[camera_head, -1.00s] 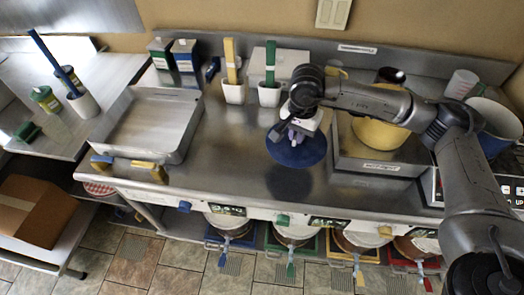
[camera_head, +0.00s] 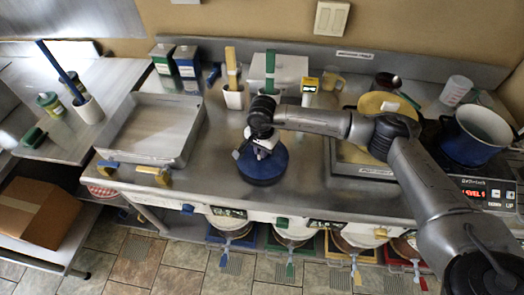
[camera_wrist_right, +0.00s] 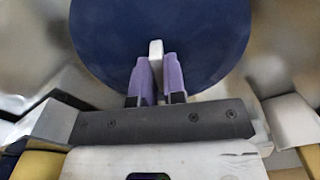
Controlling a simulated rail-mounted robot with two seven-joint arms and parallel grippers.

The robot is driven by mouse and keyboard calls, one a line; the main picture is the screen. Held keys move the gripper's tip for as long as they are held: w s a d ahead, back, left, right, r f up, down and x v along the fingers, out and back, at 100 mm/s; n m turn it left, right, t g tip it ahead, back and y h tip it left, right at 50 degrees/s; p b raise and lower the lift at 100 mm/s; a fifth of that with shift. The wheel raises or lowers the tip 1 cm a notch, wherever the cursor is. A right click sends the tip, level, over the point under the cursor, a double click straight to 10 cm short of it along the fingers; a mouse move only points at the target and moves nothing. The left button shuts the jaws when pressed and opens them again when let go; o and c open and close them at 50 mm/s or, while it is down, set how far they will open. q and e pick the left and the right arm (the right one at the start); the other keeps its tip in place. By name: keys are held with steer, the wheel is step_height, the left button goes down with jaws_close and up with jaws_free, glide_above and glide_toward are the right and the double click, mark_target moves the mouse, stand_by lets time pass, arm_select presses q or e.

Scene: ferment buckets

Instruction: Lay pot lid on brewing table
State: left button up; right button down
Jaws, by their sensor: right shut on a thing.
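The round dark blue pot lid (camera_head: 262,172) is over the middle of the steel brewing table (camera_head: 228,190), in front of the white holders. My right gripper (camera_head: 263,151) is above it, fingers pointing down. In the right wrist view the purple fingers (camera_wrist_right: 160,82) are closed on the lid's pale upright handle (camera_wrist_right: 156,62), with the blue lid (camera_wrist_right: 205,40) beyond. The lid looks roughly level and very low; I cannot tell if it touches the table. The open blue pot (camera_head: 474,136) stands on the cooker at the right. My left gripper is not in view.
A shallow steel tray (camera_head: 183,150) lies to the left. White holders with yellow (camera_head: 233,98) and green (camera_head: 269,97) handles stand behind the lid. A round yellow thing (camera_head: 373,103) sits on a steel stand to the right. The cooker (camera_head: 488,190) shows a lit red display.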

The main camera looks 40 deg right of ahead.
steer(key=shift+f, duration=0.8)
steer(key=shift+f, duration=0.2)
steer(key=c, duration=1.2)
jaws_free()
